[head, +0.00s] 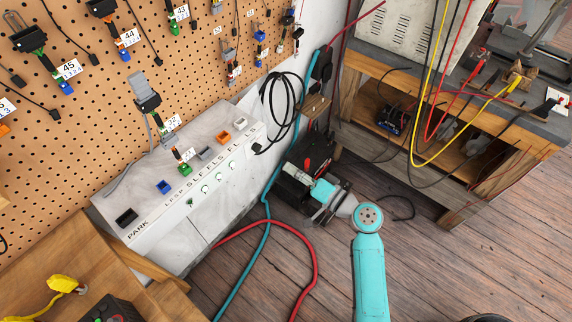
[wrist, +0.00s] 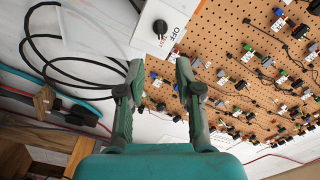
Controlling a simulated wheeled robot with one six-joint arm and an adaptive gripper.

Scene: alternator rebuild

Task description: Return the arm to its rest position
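My teal arm (head: 369,275) stands at the lower middle of the head view. It is folded at a round joint, and its outer end points up and left, low beside the white panel. In the wrist view my gripper (wrist: 158,72) has its two grey-green fingers spread apart, with nothing held between them. Beyond the fingertips are a white surface and a dark rotary knob marked OFF (wrist: 160,27), apart from the fingers. In the head view the fingertips are too small and cluttered to make out.
A pegboard (head: 95,95) with labelled connectors hangs above a white panel (head: 165,235) with coloured sockets. Red (head: 312,262) and teal (head: 238,282) cables cross the wooden floor. A workbench (head: 455,195) with yellow and red leads stands at right. The floor right of my arm is mostly clear.

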